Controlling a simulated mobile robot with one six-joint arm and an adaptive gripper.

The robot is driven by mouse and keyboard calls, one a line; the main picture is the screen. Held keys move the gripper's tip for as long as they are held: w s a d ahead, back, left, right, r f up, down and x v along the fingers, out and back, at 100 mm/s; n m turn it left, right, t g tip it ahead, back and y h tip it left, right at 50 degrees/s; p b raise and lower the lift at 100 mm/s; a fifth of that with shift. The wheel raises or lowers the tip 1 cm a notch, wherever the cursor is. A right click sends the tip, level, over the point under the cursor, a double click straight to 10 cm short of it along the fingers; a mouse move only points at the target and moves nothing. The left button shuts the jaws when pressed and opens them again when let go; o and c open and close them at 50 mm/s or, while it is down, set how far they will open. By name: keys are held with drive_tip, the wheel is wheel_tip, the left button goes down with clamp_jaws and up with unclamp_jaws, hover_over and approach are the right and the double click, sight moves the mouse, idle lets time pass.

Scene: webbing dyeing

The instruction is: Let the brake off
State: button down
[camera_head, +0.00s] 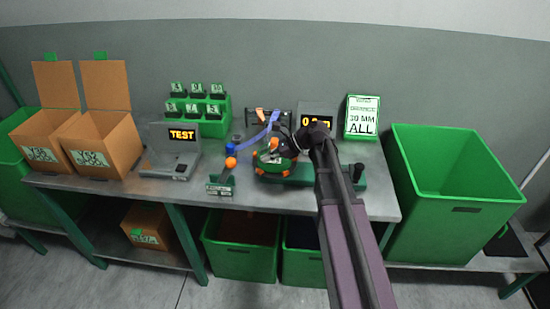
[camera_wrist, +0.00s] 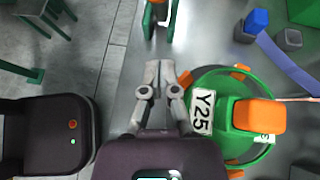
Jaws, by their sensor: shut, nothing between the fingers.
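A green reel (camera_head: 272,163) with orange parts sits at the middle of the bench, partly covered by my arm. In the wrist view the reel (camera_wrist: 215,140) bears a Y25 label and an orange block (camera_wrist: 258,114). My gripper (camera_wrist: 167,66) is shut and empty, left of the reel; its fingertips point to a green piece (camera_wrist: 151,22) at the top edge. A lever with an orange ball (camera_head: 231,162) stands on a green labelled base (camera_head: 220,189), left of the reel. I cannot tell which part is the brake.
A blue strip (camera_head: 262,133) runs up from the reel; it also shows in the wrist view (camera_wrist: 285,62). A TEST device (camera_head: 180,150) and a small orange display (camera_head: 316,119) stand on the bench. A large green bin (camera_head: 450,205) is at the right, brown boxes (camera_head: 105,147) left.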

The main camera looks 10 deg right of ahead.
sight(227, 171)
drive_tip(key=a+f, duration=0.1)
drive_tip(key=a, duration=0.6)
drive_tip(key=shift+w+a+b, duration=0.25)
drive_tip(key=shift+w+b, duration=0.05)
drive_tip(key=shift+f, duration=0.15)
drive_tip(key=shift+a, duration=0.15)
